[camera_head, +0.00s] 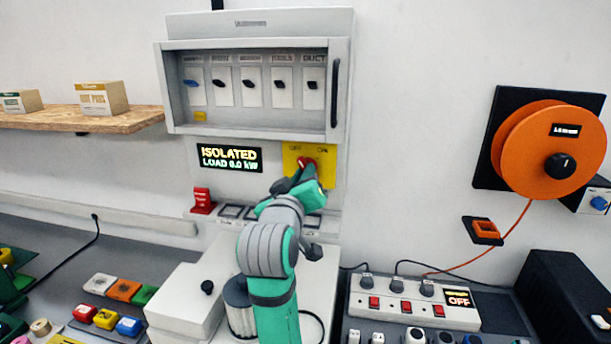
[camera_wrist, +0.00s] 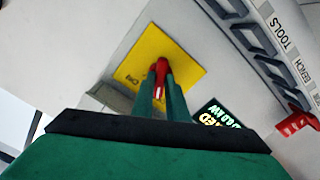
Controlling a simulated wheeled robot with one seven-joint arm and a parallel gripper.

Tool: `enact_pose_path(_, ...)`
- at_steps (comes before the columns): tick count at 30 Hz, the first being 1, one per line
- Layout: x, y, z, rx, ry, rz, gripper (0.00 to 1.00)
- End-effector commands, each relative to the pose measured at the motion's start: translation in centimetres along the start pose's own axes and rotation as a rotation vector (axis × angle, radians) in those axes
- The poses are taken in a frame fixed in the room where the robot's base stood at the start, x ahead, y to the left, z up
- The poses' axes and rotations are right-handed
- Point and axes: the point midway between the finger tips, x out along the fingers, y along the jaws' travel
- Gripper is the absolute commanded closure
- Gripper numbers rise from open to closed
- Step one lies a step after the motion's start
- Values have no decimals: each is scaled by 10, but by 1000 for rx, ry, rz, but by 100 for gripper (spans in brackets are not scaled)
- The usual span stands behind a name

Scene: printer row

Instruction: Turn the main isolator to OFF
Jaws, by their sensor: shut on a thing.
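The main isolator is a red rotary handle (camera_head: 309,165) on a yellow plate (camera_head: 327,180) at the lower right of the grey cabinet. In the head view my gripper (camera_head: 300,178) is at the handle and covers part of it. In the wrist view the red handle (camera_wrist: 161,72) sits between the fingertips of my gripper (camera_wrist: 160,88), which is shut on it. The handle's exact angle is partly hidden by my fingers. A display (camera_head: 230,158) left of the plate reads "ISOLATED, LOAD 0.0 kW"; it also shows in part in the wrist view (camera_wrist: 217,115).
A row of small breaker switches (camera_head: 250,87) stands above behind a frame with a vertical handle (camera_head: 335,93). A red block (camera_head: 203,200) sits on the ledge at left. An orange reel (camera_head: 540,150) hangs at right. A power strip (camera_head: 415,302) lies on the bench below.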

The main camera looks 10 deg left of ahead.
Motion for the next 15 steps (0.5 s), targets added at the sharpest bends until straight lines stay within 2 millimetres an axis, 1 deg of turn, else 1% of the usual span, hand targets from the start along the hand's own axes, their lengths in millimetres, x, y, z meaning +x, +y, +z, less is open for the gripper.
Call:
enact_pose_path(6,1,1,-2,-138,4,2,100)
enact_pose_path(15,1,0,-2,-237,5,2,100)
